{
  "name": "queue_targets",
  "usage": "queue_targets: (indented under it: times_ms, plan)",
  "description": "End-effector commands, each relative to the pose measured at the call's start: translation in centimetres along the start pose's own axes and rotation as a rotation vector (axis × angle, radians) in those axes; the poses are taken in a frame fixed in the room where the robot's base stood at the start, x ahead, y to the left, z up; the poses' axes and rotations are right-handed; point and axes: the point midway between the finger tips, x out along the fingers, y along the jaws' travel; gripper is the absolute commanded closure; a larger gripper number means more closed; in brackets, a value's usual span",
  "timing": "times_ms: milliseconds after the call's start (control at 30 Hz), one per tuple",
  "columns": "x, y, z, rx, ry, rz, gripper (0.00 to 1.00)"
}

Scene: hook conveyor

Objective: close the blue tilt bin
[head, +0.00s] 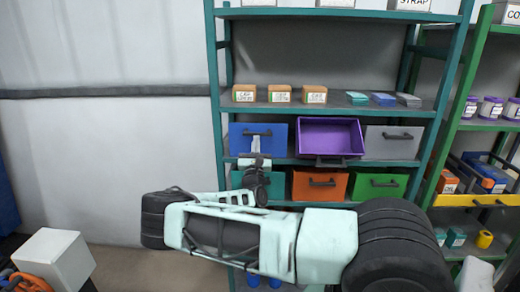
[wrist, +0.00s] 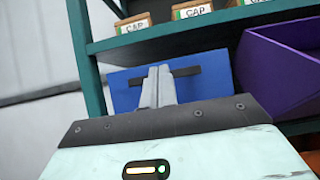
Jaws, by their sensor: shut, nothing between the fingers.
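The blue tilt bin (head: 280,142) is at the left of the bin row on the teal shelf. Its front looks upright and roughly flush, like the grey bin's, with a dark bar handle (head: 257,132) across it. My gripper (head: 256,145) is shut and empty, pointing at the middle of the blue front. In the wrist view the closed fingertips (wrist: 159,72) overlap the middle of the handle (wrist: 186,73) and hide part of the blue front (wrist: 211,89). I cannot tell whether they touch it.
The purple bin (head: 330,136) beside it is tilted open, its interior showing. A grey bin (head: 391,149) is right of that. An orange bin (head: 320,194) and a green bin (head: 378,195) sit below. Small cardboard boxes (head: 280,93) stand on the shelf above. Left of the teal post is bare wall.

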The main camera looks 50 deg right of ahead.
Motion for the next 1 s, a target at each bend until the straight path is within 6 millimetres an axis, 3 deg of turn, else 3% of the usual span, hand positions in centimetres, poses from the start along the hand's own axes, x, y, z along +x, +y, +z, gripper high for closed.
queue_targets:
  times_ms: [400,1000]
  plan:
    - [2.6,0.7,-0.2,-0.001,-0.001,0.001,1.00]
    - [3.2,0.8,-0.3,-0.001,-0.001,0.001,1.00]
